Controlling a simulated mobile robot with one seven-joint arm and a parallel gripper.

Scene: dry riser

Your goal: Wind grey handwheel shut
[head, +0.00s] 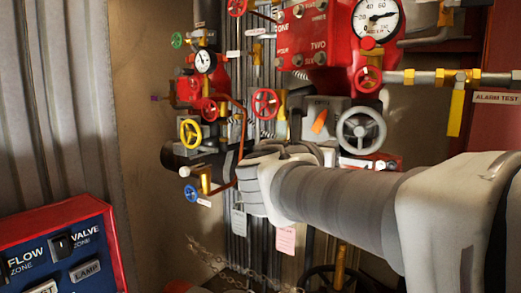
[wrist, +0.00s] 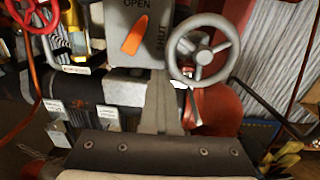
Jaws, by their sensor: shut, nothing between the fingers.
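The grey handwheel (head: 361,130) is a three-spoked ring on the right of the pipework in the head view. In the wrist view the grey handwheel (wrist: 203,75) faces me, right of a grey box (wrist: 110,45) with an orange pointer (wrist: 135,35). The box is lettered OPEN and SHUT, and the pointer lies tilted. My gripper (wrist: 160,80) is shut and empty, its grey fingers just below and left of the wheel in the picture. I cannot tell how far apart they are in depth. In the head view my arm hides most of the gripper.
Red handwheels (head: 265,103), a yellow handwheel (head: 190,133) and a blue handwheel (head: 192,193) crowd the left. A red box (head: 303,30) and a large gauge (head: 377,18) sit above. A yellow lever (head: 456,112) hangs at right. A blue-faced panel (head: 60,260) stands at lower left.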

